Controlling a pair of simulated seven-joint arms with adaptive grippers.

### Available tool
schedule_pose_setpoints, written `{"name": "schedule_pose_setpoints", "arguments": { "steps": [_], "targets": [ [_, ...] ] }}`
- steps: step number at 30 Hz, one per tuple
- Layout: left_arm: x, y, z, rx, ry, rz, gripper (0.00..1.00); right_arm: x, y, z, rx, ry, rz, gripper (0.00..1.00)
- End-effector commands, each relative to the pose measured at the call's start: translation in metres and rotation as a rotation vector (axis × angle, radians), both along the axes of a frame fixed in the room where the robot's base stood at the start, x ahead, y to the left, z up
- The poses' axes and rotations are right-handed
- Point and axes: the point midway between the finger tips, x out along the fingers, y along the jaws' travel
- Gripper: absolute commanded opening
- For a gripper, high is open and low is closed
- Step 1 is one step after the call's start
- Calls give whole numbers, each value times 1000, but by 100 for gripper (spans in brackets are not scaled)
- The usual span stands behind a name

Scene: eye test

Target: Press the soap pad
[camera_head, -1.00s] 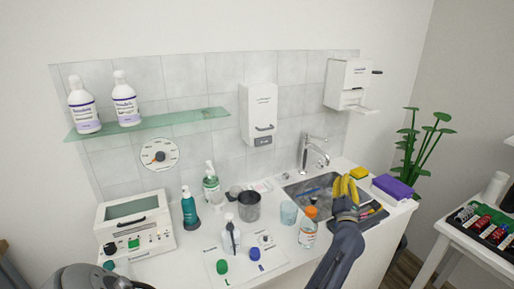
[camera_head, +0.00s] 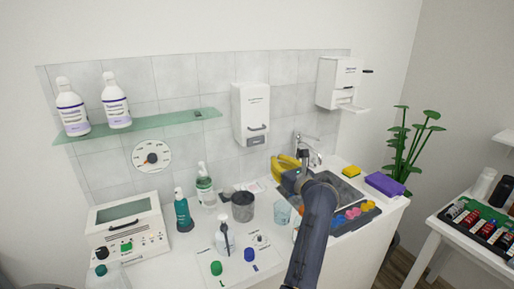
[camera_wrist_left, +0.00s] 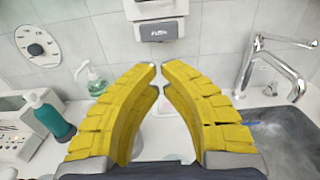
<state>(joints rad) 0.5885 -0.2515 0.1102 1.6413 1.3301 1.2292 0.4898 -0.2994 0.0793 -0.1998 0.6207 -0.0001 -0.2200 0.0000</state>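The white soap dispenser (camera_head: 251,105) hangs on the tiled wall. Its grey pad (camera_head: 256,141) is at the bottom and also shows in the wrist view as a grey labelled block (camera_wrist_left: 160,33). My left gripper (camera_head: 274,167) has yellow fingers. It is below and a little right of the pad in the head view, apart from it. In the wrist view the fingers (camera_wrist_left: 159,70) converge to nearly meeting tips, empty, just below the pad in the picture. My right gripper is not in view.
The faucet (camera_head: 312,148) and sink are just right of my gripper. A glass shelf (camera_head: 150,125) with two bottles is at left. Below the dispenser stand a clear-green pump bottle (camera_head: 205,190), a teal bottle (camera_head: 183,212) and a dark cup (camera_head: 243,207).

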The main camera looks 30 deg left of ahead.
Motion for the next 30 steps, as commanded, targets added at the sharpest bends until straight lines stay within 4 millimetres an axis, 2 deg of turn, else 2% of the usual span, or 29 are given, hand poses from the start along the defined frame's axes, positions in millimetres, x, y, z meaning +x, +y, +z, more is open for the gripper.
{"name": "schedule_pose_setpoints", "arguments": {
  "steps": [8, 13, 30],
  "targets": [
    [1, 1, 0, 2, 0, 0, 0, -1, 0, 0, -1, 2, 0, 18],
    [6, 11, 1, 3, -1, 1, 0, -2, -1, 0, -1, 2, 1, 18],
    [52, 93, 1, 5, 1, 1, 0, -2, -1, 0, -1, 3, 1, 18]
  ]
}}
